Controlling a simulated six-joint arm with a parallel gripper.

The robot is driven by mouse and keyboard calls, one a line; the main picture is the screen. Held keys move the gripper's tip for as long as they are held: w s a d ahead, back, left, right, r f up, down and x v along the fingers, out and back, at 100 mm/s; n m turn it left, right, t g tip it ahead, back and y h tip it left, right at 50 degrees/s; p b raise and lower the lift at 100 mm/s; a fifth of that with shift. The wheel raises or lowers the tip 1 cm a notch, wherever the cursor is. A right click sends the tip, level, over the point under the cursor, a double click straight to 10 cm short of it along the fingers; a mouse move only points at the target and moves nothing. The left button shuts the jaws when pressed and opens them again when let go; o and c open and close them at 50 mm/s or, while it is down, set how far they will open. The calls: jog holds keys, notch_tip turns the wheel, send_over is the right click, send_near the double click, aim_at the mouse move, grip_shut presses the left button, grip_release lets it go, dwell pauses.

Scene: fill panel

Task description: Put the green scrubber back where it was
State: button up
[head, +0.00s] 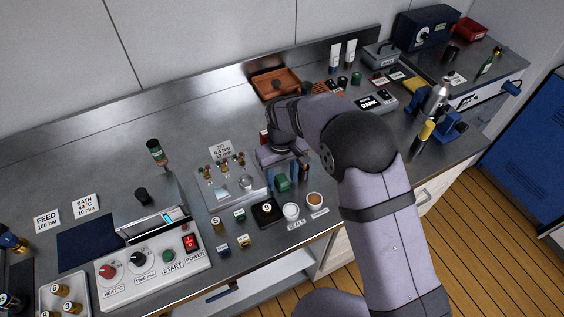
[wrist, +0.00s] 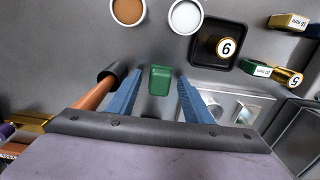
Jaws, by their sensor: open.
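A small green block, which looks like the green scrubber (head: 282,183), is on the steel bench near its front edge. In the wrist view the green scrubber (wrist: 160,80) lies between my two blue fingertips, with a gap on both sides. My gripper (head: 284,179) is open around it and points down at the bench. It also shows at the bottom of the wrist view (wrist: 160,87). I cannot tell how far the fingertips are above the bench surface.
A metal block with small brass-topped parts (head: 230,182) stands left of my gripper. A brown handle with a black end (wrist: 98,90) lies close beside one finger.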

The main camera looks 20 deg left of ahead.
aim_at(282, 179)
notch_tip(282, 179, up, 11)
jog(key=b, duration=0.3)
jog(key=shift+r, duration=0.15)
jog(key=d+m, duration=0.3)
jog(key=d, duration=0.8)
jog(key=s+d+f+m, duration=0.3)
jog(key=s+d, duration=0.5)
jog(key=d, duration=0.2)
jog(key=s+d+f+m, duration=0.3)
jog(key=s+d, duration=0.5)
jog(key=d, duration=0.2)
jog(key=shift+d+f, duration=0.2)
jog(key=shift+f, duration=0.05)
jog(key=shift+b, duration=0.3)
notch_tip(282, 179, down, 11)
jog(key=b, duration=1)
jog(key=shift+r+b, duration=0.15)
jog(key=shift+b, duration=0.2)
